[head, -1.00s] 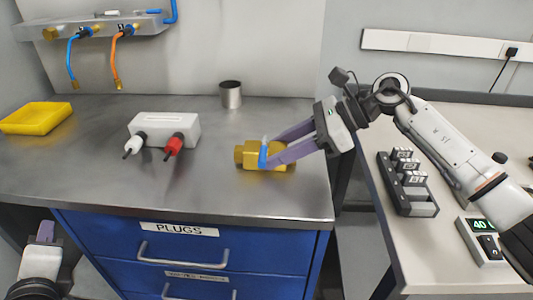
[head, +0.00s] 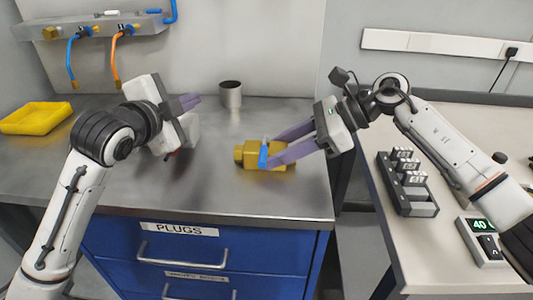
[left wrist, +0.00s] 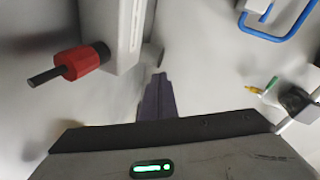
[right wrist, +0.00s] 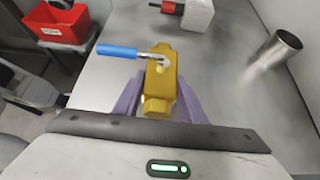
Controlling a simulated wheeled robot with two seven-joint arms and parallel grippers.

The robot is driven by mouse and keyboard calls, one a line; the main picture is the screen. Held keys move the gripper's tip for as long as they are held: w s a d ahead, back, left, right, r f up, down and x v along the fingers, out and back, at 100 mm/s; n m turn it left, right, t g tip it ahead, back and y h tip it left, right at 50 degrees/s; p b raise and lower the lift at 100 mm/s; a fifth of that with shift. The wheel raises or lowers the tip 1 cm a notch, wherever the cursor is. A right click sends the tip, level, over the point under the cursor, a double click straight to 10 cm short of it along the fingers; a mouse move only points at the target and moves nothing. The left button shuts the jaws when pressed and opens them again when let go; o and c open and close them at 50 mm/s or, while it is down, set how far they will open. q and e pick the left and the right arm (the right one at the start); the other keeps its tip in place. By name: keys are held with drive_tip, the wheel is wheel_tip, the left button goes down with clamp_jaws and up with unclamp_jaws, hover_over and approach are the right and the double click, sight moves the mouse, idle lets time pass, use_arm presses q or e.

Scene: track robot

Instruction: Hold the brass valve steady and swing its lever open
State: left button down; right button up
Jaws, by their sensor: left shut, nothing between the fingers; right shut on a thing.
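The brass valve (head: 248,155) lies on the steel bench near its right front. It has a blue-handled lever (head: 263,154). In the right wrist view the valve (right wrist: 157,85) sits between the purple fingers, and the lever's blue sleeve (right wrist: 117,51) points left across the body. My right gripper (head: 270,148) is shut on the valve body. My left gripper (head: 196,100) is shut and empty, above the bench to the left of the valve, in front of the white box. Its closed fingers also show in the left wrist view (left wrist: 157,98).
The white box (head: 191,131) with a red plug (left wrist: 82,61) is partly hidden behind my left gripper. A metal cup (head: 231,95) stands behind the valve. A yellow tray (head: 35,117) is at the far left. A wall rail (head: 95,26) holds hoses. Bench between box and valve is clear.

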use_arm(q)
drive_tip(key=d+r+g+h, duration=0.2)
drive_tip(key=d+r+g, duration=0.1)
drive_tip(key=d, duration=0.5)
drive_tip(key=d+r+g+h, duration=0.3)
drive_tip(key=d, duration=0.5)
drive_tip(key=s+d+r+n+g, duration=0.2)
drive_tip(key=s+d+r+g, duration=0.1)
drive_tip(key=s+r, duration=0.2)
drive_tip(key=n+g+y, duration=0.1)
drive_tip(key=g+y, duration=0.2)
hover_over(264, 151)
drive_tip(key=w, duration=0.2)
wheel_tip(264, 151, down, 4)
drive_tip(key=shift+s+a+f, duration=0.1)
drive_tip(key=shift+a+f, duration=0.05)
drive_tip(key=shift+f, duration=1.4)
drive_tip(key=shift+a+f, duration=0.15)
drive_tip(key=shift+f, duration=1.4)
drive_tip(key=shift+f, duration=0.1)
